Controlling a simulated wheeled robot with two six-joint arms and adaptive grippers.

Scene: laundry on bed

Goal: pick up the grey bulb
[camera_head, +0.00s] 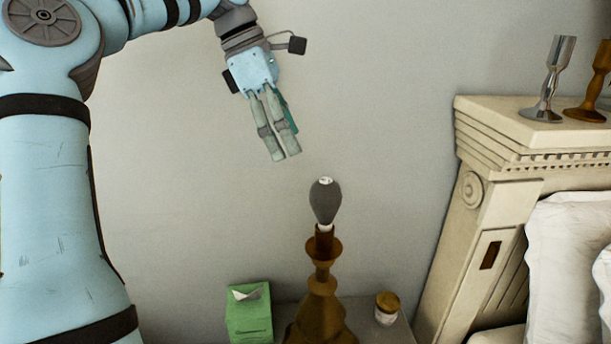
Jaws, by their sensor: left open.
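The grey bulb (325,203) sits upright on top of a brown turned lamp base (321,287). A small light patch shows on its top and a white collar at its lower end. My left gripper (286,157) hangs from the upper left, pointing down and slightly right. It is above and left of the bulb, apart from it. Its jaws are open and hold nothing, though the fingers look close together from this angle. My right gripper is not in view.
The lamp stands on a bedside surface (396,331) between a green tissue box (249,314) and a small jar with a brown lid (386,308). A carved cream headboard (492,165) rises at right, bearing a silver goblet (553,80) and a brown one (592,92). White pillows (567,258) lie beside it.

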